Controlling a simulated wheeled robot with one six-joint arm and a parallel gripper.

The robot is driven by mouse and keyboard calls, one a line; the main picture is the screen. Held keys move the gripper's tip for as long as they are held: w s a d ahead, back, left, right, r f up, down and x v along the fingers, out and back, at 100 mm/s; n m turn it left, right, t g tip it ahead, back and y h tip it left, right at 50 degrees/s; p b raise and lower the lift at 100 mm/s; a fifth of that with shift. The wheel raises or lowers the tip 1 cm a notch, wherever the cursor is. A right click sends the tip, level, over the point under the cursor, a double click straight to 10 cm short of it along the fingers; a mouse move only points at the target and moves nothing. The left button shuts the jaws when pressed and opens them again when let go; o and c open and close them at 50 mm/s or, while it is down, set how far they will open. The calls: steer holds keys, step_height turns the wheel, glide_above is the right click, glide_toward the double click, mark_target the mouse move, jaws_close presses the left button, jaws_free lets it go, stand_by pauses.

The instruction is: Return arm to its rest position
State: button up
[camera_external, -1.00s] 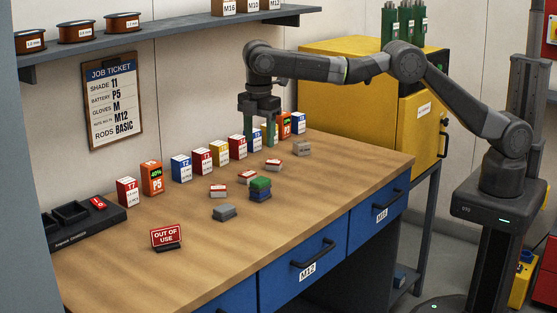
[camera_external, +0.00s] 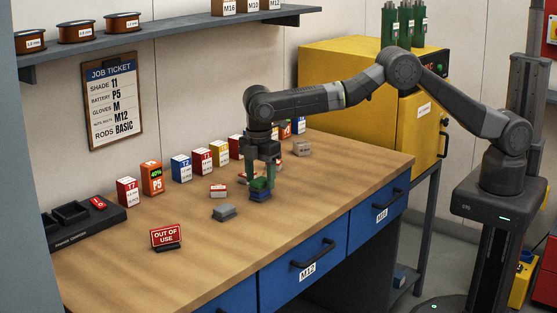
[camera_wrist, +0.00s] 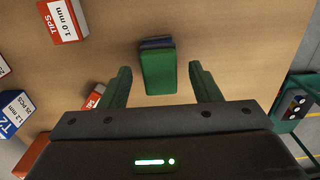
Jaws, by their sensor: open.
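My gripper (camera_external: 260,175) is low over the workbench (camera_external: 330,195), pointing down, with its green fingers apart. In the wrist view my gripper (camera_wrist: 162,85) is open, with a small block stack between and just beyond its fingertips. I cannot tell whether the fingers touch the stack. My arm reaches out over the bench from the right.
A yellow cabinet (camera_external: 345,90) stands behind the arm. The right front bench is clear.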

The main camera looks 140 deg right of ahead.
steer(key=shift+r, duration=1.8)
